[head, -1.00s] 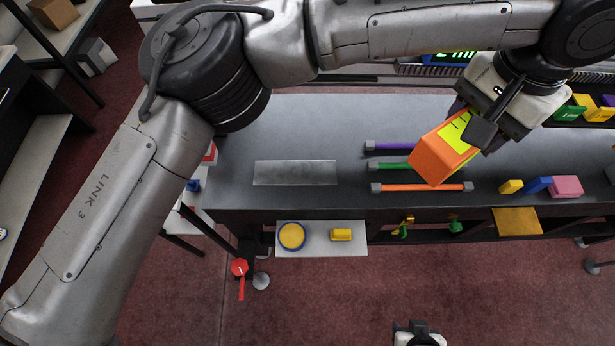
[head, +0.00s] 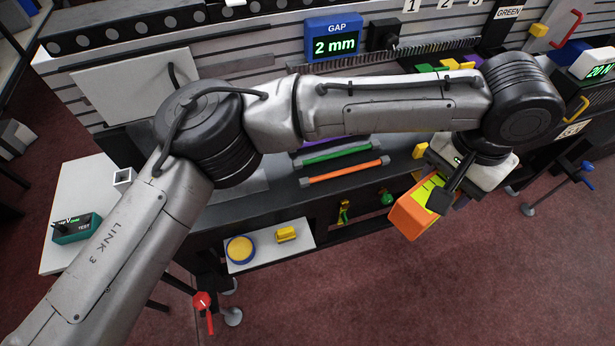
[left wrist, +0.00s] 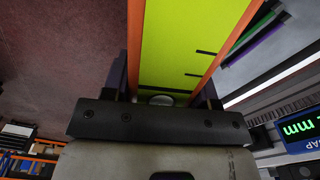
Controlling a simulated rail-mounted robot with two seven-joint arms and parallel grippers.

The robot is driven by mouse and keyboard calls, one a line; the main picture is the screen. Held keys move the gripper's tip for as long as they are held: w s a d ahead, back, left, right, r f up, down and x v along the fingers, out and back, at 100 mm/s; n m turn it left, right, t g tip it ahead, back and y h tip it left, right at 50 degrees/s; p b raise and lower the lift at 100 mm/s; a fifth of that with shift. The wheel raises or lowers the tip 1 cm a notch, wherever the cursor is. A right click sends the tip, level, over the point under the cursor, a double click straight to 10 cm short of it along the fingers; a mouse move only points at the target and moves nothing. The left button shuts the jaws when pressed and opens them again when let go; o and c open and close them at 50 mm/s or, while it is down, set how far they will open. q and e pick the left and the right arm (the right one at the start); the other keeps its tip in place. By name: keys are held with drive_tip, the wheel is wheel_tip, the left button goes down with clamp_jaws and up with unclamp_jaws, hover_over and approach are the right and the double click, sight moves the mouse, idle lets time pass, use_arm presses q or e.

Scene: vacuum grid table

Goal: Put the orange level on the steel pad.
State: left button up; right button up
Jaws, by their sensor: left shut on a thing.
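My left gripper (head: 441,190) is shut on the orange level (head: 408,220), a blocky orange body with yellow-green faces. In the head view the level is tilted and held in the air, in front of the table's front edge in the picture. In the left wrist view, the level's yellow-green face with black marks (left wrist: 185,45) extends away from the gripper (left wrist: 160,100) between orange edges. The steel pad (head: 245,186) is a flat grey plate on the dark table, to the left of the level. My left arm hides part of it. My right gripper is out of view.
A green bar (head: 335,153) and an orange bar (head: 345,171) lie on the table between pad and level. A white shelf (head: 265,262) below the front edge holds a blue-rimmed yellow disc (head: 240,250) and a yellow block (head: 287,234). A GAP display (head: 334,39) stands behind.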

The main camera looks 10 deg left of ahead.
use_arm(q)
drive_tip(key=w+a+f+n+p, duration=0.2)
drive_tip(key=a+f+n+p, duration=0.35)
drive_tip(key=a+f, duration=1.55)
drive_tip(key=w+a+f+m, duration=0.1)
drive_tip(key=w+a+m, duration=0.35)
drive_tip(key=a, duration=0.45)
drive_tip(key=w+a+f+m, duration=0.1)
drive_tip(key=w+a+m, duration=0.2)
drive_tip(key=a+m, duration=0.35)
drive_tip(key=shift+n, duration=0.85)
drive_tip(key=a+f, duration=0.2)
drive_tip(key=a, duration=0.2)
drive_tip(key=a+f, duration=0.2)
drive_tip(key=a, duration=0.2)
drive_tip(key=a+f+b, duration=0.1)
drive_tip(key=a+f, duration=0.1)
drive_tip(key=a, duration=0.2)
drive_tip(key=shift+a+f, duration=0.1)
drive_tip(key=shift+a, duration=0.1)
drive_tip(key=shift+f+b, duration=0.55)
drive_tip(key=shift+f, duration=1.45)
drive_tip(key=shift+f, duration=0.1)
